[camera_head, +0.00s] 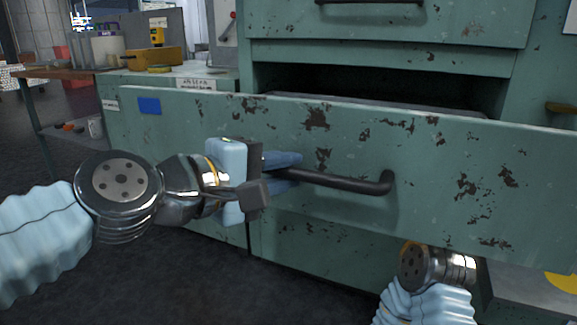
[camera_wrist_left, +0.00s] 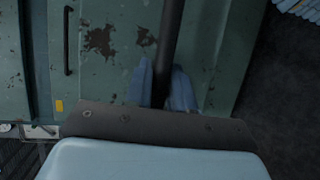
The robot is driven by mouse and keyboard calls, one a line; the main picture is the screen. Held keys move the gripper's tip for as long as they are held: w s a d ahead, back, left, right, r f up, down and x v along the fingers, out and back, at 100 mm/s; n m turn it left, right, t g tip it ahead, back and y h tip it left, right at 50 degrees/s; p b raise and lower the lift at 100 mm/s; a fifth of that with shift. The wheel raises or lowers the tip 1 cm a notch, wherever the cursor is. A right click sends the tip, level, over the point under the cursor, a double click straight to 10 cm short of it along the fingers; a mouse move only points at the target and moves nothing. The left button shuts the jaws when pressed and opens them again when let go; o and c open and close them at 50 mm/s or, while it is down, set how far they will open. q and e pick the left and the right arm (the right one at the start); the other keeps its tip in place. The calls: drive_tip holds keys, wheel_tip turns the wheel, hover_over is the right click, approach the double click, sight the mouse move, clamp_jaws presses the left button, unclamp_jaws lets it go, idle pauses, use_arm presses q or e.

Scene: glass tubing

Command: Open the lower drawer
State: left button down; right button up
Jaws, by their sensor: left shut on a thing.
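The lower drawer (camera_head: 440,170) is a worn green metal front with chipped paint. It stands out from the cabinet, with a dark gap and part of its inside showing behind its top edge. Its black bar handle (camera_head: 345,182) is on the front. My left gripper (camera_head: 284,166) is shut around the handle's left part. In the left wrist view the bar (camera_wrist_left: 170,40) runs between the two blue fingertips (camera_wrist_left: 163,88). The left end of the handle is hidden by the gripper. My right arm shows at the lower right, but its gripper is not visible.
The green cabinet (camera_head: 400,58) continues above, with another closed drawer (camera_head: 400,22) and its black handle. A workbench (camera_head: 70,73) with a yellow-brown box (camera_head: 155,56) stands at the back left. Dark floor (camera_head: 290,295) is open in front. A yellow-marked grey surface lies at the lower right.

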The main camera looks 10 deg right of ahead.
use_arm(q)
drive_tip(key=shift+s+a+f, duration=0.1)
drive_tip(key=shift+s+a, duration=0.15)
drive_tip(key=shift+s, duration=0.05)
drive_tip(key=c, duration=1.1)
unclamp_jaws()
drive_tip(key=shift+o, duration=0.2)
drive_tip(key=v, duration=1.3)
drive_tip(key=shift+s+a, duration=0.2)
drive_tip(key=shift+a, duration=0.15)
